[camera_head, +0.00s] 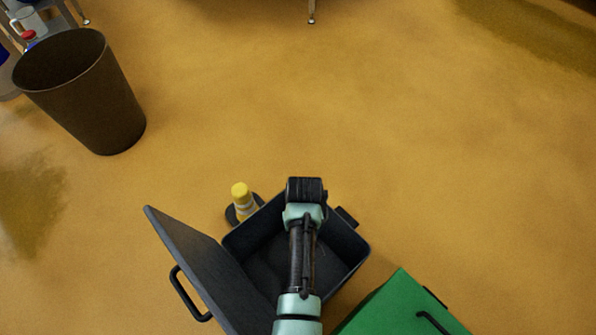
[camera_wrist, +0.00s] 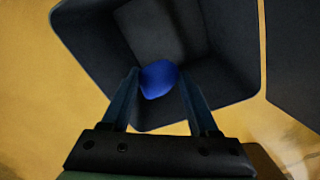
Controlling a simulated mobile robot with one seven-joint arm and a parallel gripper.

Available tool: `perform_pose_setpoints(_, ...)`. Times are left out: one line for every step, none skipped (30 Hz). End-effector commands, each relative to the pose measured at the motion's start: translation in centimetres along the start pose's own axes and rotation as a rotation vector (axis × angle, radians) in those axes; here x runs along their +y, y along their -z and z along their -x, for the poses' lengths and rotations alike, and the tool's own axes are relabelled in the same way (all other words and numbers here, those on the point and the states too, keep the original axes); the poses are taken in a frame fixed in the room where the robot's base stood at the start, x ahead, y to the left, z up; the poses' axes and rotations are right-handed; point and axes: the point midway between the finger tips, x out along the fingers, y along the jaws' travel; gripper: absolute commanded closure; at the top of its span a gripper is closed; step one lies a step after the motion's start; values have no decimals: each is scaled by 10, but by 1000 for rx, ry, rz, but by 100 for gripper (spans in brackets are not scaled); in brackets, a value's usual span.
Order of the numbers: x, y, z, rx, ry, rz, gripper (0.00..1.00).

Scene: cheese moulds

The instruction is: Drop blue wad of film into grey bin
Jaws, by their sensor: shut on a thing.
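The blue wad of film (camera_wrist: 158,79) is held between the two fingertips of my gripper (camera_wrist: 159,76) in the wrist view. The grey bin (camera_head: 345,243) stands open at the bottom middle of the head view, its lid (camera_head: 198,270) swung out to the left. My arm reaches over the bin and my gripper's dark end shows near its far rim. In the wrist view the wad and fingertips appear against the inside of the bin (camera_wrist: 228,50). The wad is hidden in the head view. I cannot tell how high it is above the bin floor.
A green bin (camera_head: 395,305) is close on the right. A yellow-capped bottle (camera_head: 243,201) stands just behind the grey bin. A tall brown bin (camera_head: 88,98) is at the upper left, near a metal-legged table. The yellow floor (camera_head: 420,130) is clear across the middle and right.

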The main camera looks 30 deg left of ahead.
Motion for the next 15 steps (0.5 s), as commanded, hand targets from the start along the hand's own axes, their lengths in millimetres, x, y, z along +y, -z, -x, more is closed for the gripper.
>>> perform_pose_setpoints(0,0,-4,0,0,2,90)
perform_pose_setpoints(0,0,-5,0,0,2,90)
perform_pose_setpoints(0,0,-7,0,0,2,90)
perform_pose_setpoints(0,0,-9,0,0,2,90)
perform_pose_setpoints(0,0,-12,0,0,2,90)
perform_pose_setpoints(0,0,-15,0,0,2,90)
perform_pose_setpoints(0,0,-18,0,0,2,90)
perform_pose_setpoints(0,0,-21,-1,0,2,90)
perform_pose_setpoints(0,0,-26,-1,0,2,90)
perform_pose_setpoints(1,0,-29,-1,0,2,90)
perform_pose_setpoints(1,0,-32,0,0,2,90)
perform_pose_setpoints(1,0,-37,0,0,3,90)
perform_pose_setpoints(1,0,-40,0,0,3,90)
perform_pose_setpoints(2,0,-44,0,-1,3,90)
perform_pose_setpoints(2,0,-48,0,-1,4,90)
